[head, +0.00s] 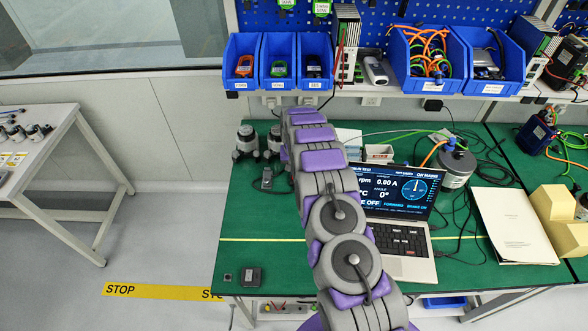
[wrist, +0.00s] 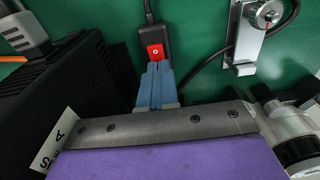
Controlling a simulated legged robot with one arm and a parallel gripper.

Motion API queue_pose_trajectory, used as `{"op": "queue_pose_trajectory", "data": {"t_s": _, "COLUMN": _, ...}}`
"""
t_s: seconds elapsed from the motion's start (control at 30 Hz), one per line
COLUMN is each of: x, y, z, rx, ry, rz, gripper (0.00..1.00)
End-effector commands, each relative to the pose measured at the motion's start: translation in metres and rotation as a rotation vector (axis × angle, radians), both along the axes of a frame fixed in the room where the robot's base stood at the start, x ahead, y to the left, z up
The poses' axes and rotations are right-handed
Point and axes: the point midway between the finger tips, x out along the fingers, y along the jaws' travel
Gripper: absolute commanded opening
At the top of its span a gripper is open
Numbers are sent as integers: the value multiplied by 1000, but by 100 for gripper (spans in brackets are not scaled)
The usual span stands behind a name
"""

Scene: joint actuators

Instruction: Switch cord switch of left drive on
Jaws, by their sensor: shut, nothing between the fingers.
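In the wrist view, a black cord switch (wrist: 153,38) with a red rocker (wrist: 156,52) lies over the green mat, its cable running up out of view. My gripper (wrist: 155,68) has its blue fingers together, with nothing between them. The fingertips are right at the lower edge of the red rocker. I cannot tell whether they touch it. The rocker's on or off position is too small to read. A black ribbed box (wrist: 65,95) stands to the left of the fingers; I cannot tell whether it is the left drive. In the head view my arm hides the gripper and the cord switch.
A metal bracket with a round knob (wrist: 262,18) is right of the switch. A laptop (head: 398,215) stands on the green bench right of my arm. Blue bins (head: 279,60) line the shelf behind.

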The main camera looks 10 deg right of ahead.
Motion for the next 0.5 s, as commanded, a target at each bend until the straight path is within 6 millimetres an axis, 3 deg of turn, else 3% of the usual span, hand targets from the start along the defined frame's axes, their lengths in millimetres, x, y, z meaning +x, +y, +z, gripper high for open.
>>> {"op": "queue_pose_trajectory", "data": {"t_s": 0.03, "x": -7, "y": -1, "z": -14, "rx": -1, "ry": 20, "rz": -1, "gripper": 0}}
{"op": "queue_pose_trajectory", "data": {"t_s": 0.5, "x": -9, "y": -2, "z": -18, "rx": -2, "ry": 27, "rz": -1, "gripper": 0}}
